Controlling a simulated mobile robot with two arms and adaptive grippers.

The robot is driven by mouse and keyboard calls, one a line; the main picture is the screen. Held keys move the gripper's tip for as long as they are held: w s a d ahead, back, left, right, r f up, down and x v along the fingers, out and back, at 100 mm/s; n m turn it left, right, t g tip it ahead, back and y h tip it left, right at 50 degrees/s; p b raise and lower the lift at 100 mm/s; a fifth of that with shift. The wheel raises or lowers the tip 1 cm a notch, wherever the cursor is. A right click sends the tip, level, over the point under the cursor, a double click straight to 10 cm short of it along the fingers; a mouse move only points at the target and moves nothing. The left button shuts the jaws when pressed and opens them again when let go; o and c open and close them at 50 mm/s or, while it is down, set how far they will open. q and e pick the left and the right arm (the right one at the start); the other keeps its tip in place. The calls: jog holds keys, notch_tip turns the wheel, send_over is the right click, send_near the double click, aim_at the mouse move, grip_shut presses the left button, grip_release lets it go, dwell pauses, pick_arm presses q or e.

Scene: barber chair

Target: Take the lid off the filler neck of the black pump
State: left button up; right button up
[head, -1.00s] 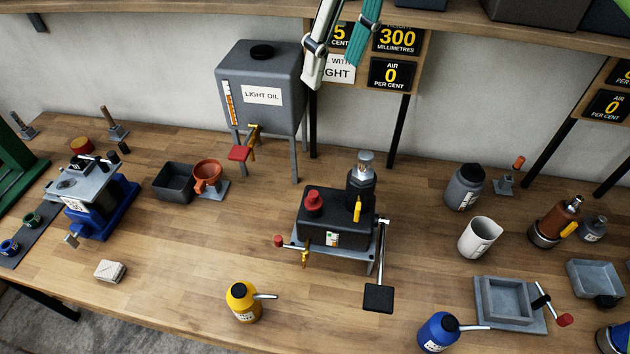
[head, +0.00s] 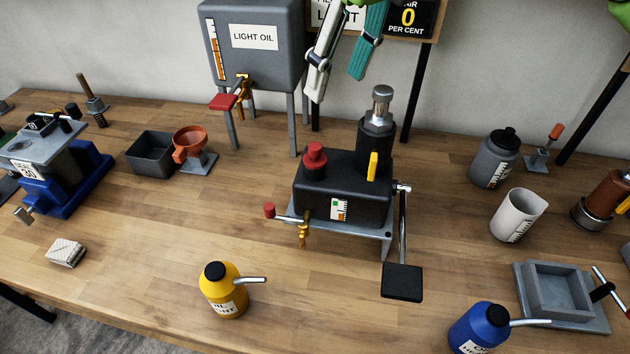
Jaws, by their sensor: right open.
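The black pump (head: 340,196) stands on a grey metal stand in the middle of the bench. A red lid (head: 315,162) sits on its filler neck, at the left of its top; the neck itself is mostly hidden. A black cylinder (head: 373,146) with a metal cap and a yellow lever rises at the right. My right gripper (head: 337,86) comes in from the top, with one pale and one teal finger spread apart and nothing between them. In the picture it is above the lid and left of the metal cap, apart from both. My left gripper is out of view.
A grey light oil tank (head: 255,70) stands behind the pump to the left. A yellow oil can (head: 222,292) is in front, a blue can (head: 478,330) front right. A pedal lever (head: 402,282) sticks out at the pump's right. The bench between is clear.

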notch_tip(320, 180, down, 2)
jog(key=b, duration=0.1)
jog(key=p, duration=0.2)
send_near(315, 146)
jog(key=x, duration=0.4)
jog(key=shift+d+f, duration=0.2)
jog(key=shift+f, duration=0.25)
jog(key=shift+w+a+f, duration=0.1)
jog(key=shift+a+f, duration=0.15)
jog(key=shift+f, duration=0.3)
jog(key=p+x, duration=0.1)
jog(key=x, duration=0.2)
jog(key=shift+w+a+f+p, duration=0.15)
jog(key=shift+a+f+p, duration=0.1)
jog(key=shift+p, duration=0.15)
jog(key=shift+f, duration=0.3)
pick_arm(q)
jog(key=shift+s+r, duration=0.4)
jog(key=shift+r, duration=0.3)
pick_arm(e)
jog(key=c, duration=1)
